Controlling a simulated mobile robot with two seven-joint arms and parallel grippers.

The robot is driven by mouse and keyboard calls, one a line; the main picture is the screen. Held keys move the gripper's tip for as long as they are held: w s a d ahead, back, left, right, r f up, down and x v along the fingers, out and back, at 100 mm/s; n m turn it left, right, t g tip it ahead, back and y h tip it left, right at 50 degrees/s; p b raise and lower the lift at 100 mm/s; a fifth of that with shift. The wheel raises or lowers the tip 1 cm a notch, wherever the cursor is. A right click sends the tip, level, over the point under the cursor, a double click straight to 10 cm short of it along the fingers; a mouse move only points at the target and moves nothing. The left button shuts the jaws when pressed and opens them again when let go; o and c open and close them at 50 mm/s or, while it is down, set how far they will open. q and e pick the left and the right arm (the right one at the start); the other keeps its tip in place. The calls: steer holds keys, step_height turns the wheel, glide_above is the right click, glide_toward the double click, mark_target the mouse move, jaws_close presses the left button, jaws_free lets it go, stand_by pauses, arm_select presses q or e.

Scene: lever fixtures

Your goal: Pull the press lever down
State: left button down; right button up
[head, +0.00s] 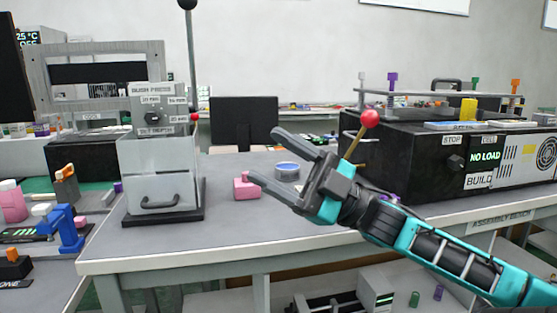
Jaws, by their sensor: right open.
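The press (152,104), labelled "BUSH PRESS", stands on the left part of the grey bench. It has a clear front guard (158,175) with a dark handle. Its tall, thin lever (191,60) stands nearly upright at the press's right side, with a black ball (187,4) at the picture's top edge. A small red knob (196,117) shows lower, beside the rod. My right gripper (264,156) is open and empty, over the bench to the right of the press, its fingers pointing left. It is apart from the lever. My left gripper is out of view.
A black test box (400,150) with a "NO LOAD" display stands right; its red-ball lever (369,118) rises just behind my right wrist. A pink block (246,186) and a blue-topped round tin (287,170) lie near the gripper. The front bench (180,238) is clear.

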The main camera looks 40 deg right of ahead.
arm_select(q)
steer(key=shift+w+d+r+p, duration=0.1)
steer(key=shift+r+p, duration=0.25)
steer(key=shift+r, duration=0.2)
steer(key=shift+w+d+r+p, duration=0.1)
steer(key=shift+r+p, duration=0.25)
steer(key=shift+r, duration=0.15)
arm_select(e)
steer(key=v, duration=0.7)
steer(key=shift+s+d, duration=0.2)
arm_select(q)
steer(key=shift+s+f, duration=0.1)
arm_select(e)
steer(key=shift+f, duration=0.1)
